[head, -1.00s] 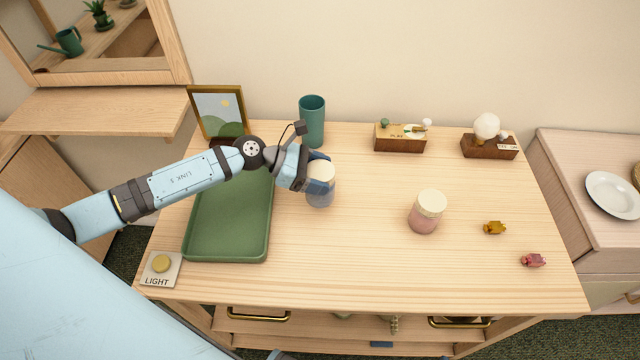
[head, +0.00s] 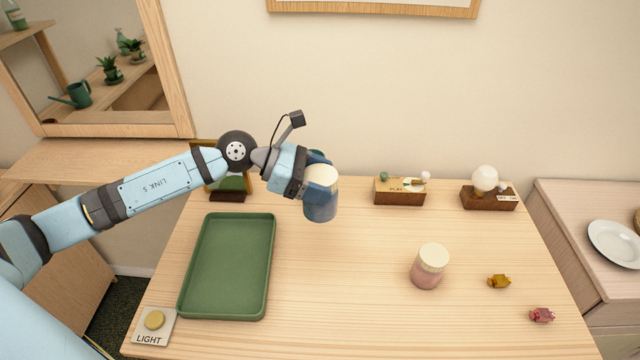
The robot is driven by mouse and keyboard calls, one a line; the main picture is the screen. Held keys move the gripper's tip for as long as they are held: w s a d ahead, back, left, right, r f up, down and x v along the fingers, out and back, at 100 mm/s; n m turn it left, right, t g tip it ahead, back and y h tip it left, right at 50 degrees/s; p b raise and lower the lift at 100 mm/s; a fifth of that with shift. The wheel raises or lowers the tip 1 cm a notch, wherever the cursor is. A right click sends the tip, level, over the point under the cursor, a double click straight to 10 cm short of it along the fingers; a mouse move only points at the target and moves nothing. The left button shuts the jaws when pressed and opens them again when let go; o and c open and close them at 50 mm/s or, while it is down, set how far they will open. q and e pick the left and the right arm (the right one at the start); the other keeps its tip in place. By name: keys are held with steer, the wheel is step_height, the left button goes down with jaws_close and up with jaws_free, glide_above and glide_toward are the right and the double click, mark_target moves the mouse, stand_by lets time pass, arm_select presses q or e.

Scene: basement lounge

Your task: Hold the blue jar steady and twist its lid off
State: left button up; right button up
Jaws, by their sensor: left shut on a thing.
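The blue jar (head: 320,208) with its cream lid (head: 321,177) is upright in my left gripper (head: 318,190), in the middle of the head view. The gripper is shut on the jar's side and partly covers it. The jar appears raised above the wooden table (head: 340,290). The lid sits on the jar's top. My right gripper is not in view.
A pink jar with a cream lid (head: 430,266) stands to the right. A green tray (head: 228,312) lies at left, near a LIGHT button (head: 154,321). Two small wooden boxes (head: 399,192) (head: 488,199) stand at the back. Yellow (head: 498,281) and pink (head: 541,315) pieces lie at right. The table's middle is clear.

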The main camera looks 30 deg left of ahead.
mark_target(332, 175)
arm_select(q)
steer(key=o, duration=0.5)
steer(key=c, duration=0.8)
steer(key=shift+d+r+p, duration=0.25)
steer(key=shift+p, duration=0.05)
steer(key=r+p, duration=0.1)
steer(key=d+r+p, duration=0.1)
steer(key=p, duration=0.1)
steer(key=r+p, duration=0.1)
steer(key=shift+w+d+r+n+t, duration=0.1)
steer(key=shift+w+d+n+t, duration=0.2)
steer(key=shift+w+n, duration=0.1)
steer(key=shift+a+r+n+t+y+p, duration=0.1)
steer(key=shift+a+n+t+y+p, duration=0.2)
steer(key=shift+p, duration=0.6)
steer(key=shift+a+t+p, duration=0.15)
steer(key=shift+t+p, duration=0.15)
steer(key=shift+a+f+n+y, duration=0.1)
steer(key=shift+f+n+y, duration=0.1)
steer(key=shift+n+y, duration=0.15)
